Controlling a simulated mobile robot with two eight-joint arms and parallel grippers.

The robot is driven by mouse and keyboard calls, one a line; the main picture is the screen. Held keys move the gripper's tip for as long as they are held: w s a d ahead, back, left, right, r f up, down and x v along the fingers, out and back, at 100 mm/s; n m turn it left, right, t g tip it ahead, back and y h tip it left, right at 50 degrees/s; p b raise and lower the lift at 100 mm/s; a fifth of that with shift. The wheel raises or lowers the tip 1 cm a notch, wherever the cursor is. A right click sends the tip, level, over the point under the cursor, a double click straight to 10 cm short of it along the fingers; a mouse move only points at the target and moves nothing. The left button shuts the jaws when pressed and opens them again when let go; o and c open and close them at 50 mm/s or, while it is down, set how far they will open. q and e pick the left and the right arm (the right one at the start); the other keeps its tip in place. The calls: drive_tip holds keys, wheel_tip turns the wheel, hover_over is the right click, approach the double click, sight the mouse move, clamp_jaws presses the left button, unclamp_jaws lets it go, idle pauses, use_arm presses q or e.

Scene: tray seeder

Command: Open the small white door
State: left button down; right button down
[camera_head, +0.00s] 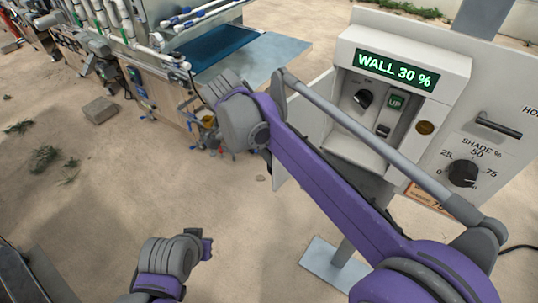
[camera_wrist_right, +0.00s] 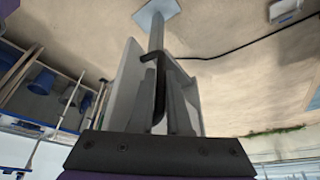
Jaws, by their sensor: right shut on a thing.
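The small white door (camera_head: 305,112) stands swung out at the left of the control box, partly hidden behind my right arm in the head view. Its pale panel (camera_wrist_right: 126,88) also shows in the right wrist view, left of a black bar handle (camera_wrist_right: 159,88). My right gripper (camera_wrist_right: 162,112) is shut on that handle. In the head view the arm hides its fingertips.
The panel right of the box carries a black bar handle (camera_head: 499,125) and a SHADE % knob (camera_head: 462,173). A metal foot plate (camera_head: 325,257) stands on the sand below. A seeding machine with a blue tray (camera_head: 215,48) is at upper left. Sand between is mostly clear.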

drive_tip(key=c, duration=1.2)
unclamp_jaws()
drive_tip(key=shift+w, duration=0.1)
drive_tip(key=shift+o, duration=0.2)
